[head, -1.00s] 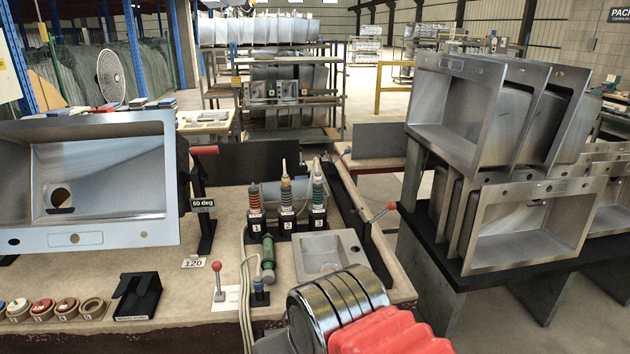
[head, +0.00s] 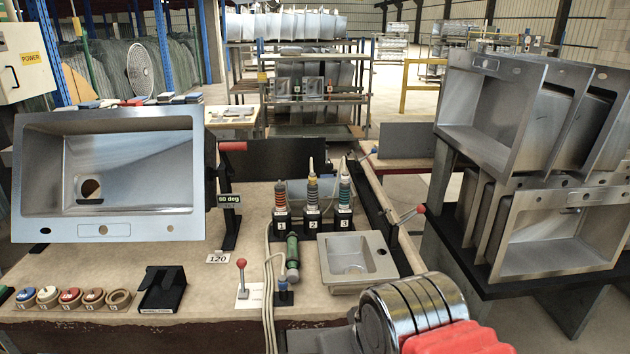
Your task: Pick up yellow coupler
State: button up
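The yellow coupler (head: 312,190) appears to be the yellow-orange banded piece standing upright in the black holder marked 2 (head: 312,226), with a pale tip on top. It is the middle one of three on the bench. A red-banded one (head: 280,197) stands to its left in holder 1 and a teal-banded one (head: 345,192) to its right in holder 3. My arm's chrome and red parts fill the bottom right of the head view, apart from the couplers. My gripper's fingers do not show.
A small steel sink (head: 357,259) lies in front of holder 3. A green cylinder (head: 292,256) with hoses and a red-knobbed lever (head: 241,276) are in front of holder 1. A large tilted sink (head: 110,175) is at left; racked sinks (head: 565,230) stand at right.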

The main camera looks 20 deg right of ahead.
aim_at(312, 179)
jog(key=u, duration=0.05)
jog(key=i, duration=1)
jog(key=z, duration=0.05)
